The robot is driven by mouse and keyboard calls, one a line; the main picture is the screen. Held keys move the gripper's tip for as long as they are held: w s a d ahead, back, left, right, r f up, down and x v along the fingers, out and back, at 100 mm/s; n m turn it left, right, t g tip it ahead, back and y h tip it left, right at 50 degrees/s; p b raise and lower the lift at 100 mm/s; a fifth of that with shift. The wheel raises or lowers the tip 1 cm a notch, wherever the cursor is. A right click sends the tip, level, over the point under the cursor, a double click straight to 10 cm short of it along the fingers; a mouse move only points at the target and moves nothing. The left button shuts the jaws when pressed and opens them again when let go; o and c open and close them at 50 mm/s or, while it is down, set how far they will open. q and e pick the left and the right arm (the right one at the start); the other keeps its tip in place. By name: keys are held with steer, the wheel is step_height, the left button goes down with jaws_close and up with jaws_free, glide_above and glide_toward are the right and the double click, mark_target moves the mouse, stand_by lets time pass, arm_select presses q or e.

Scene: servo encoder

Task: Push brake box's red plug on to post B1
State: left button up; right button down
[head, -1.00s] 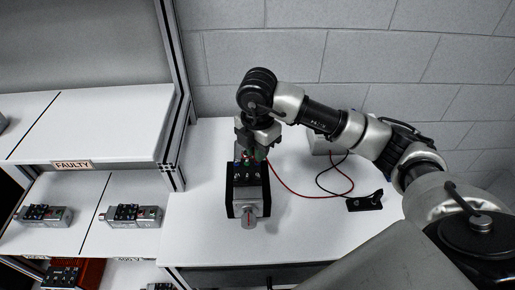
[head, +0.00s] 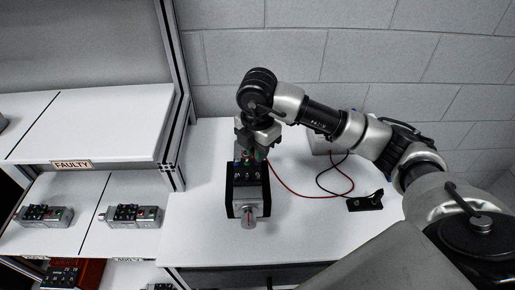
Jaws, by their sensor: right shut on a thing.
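My right gripper (head: 252,152) points down over the far end of the black-and-silver servo unit (head: 248,202) on the white bench. It is shut on the red plug, which is mostly hidden by the jaws; the red lead (head: 300,194) runs from there to the right. I cannot tell whether the plug touches a post. Small coloured posts show at the gripper's tip, and post B1 cannot be told apart. The pale brake box (head: 320,145) stands behind my right arm, partly hidden. My left gripper is not in view.
A black lead (head: 322,180) runs from the box area toward a small black holder (head: 365,203) at the right of the bench. Shelves at the left hold several similar units (head: 131,215) under a FAULTY label (head: 72,164). The front of the bench (head: 300,245) is clear.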

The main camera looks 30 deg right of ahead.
steer(key=c, duration=1)
jaws_free()
steer(key=shift+f, duration=0.1)
steer(key=shift+r+p, duration=2.45)
steer(key=shift+r, duration=1.15)
steer(key=shift+f, duration=0.1)
